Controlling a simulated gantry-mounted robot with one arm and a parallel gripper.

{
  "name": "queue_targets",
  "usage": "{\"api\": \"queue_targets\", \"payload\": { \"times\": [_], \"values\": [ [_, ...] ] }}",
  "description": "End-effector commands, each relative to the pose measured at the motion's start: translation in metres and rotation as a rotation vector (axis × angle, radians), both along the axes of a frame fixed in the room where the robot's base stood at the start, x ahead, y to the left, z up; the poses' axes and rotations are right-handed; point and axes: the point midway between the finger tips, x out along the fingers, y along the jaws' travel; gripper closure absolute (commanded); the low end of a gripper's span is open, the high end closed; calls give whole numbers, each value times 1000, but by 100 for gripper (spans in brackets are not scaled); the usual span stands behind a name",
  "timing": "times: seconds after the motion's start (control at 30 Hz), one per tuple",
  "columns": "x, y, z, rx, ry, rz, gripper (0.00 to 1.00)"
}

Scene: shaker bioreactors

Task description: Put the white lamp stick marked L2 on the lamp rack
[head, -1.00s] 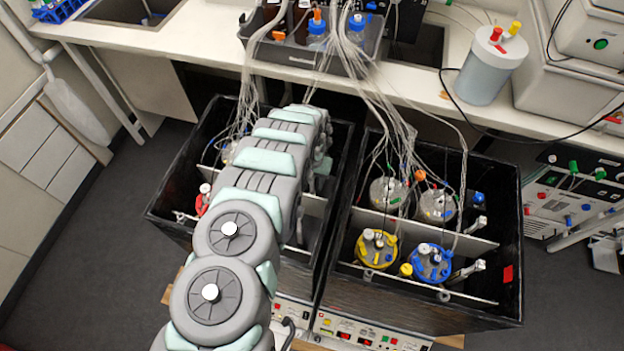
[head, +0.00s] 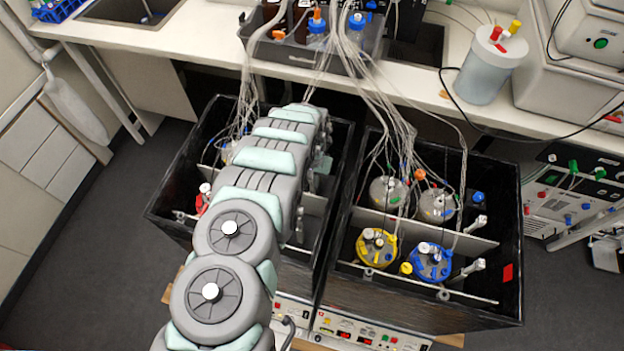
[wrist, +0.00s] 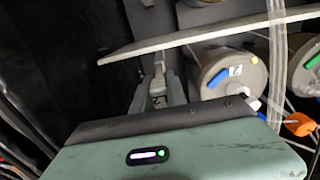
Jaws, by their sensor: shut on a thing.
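In the wrist view, my gripper (wrist: 160,80) reaches down into a dark box, its two grey fingers close together. They are shut on a small pale stick-like piece (wrist: 158,86), which I take for the lamp stick. Its L2 mark cannot be read. A white divider edge (wrist: 205,33) lies just beyond the fingertips. A lidded vessel (wrist: 236,72) with a blue plug and a small label is to the right of the fingers. In the head view my arm covers the gripper over the left black box (head: 178,190). I cannot make out the lamp rack.
The right black box (head: 415,308) holds several vessels with coloured lids and pale sticks (head: 477,223) at its dividers. Bundles of tubing (head: 385,90) run from both boxes to the bench tray (head: 290,52). A grey canister (head: 490,70) stands on the bench. Floor at left is clear.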

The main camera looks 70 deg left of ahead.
Motion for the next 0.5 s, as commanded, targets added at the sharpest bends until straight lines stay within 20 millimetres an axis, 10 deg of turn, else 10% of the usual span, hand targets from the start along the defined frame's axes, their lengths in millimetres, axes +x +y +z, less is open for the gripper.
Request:
{"api": "queue_targets", "payload": {
  "times": [0.5],
  "values": [
    [0, 0, 12, 1, -1, 0, 100]
  ]
}}
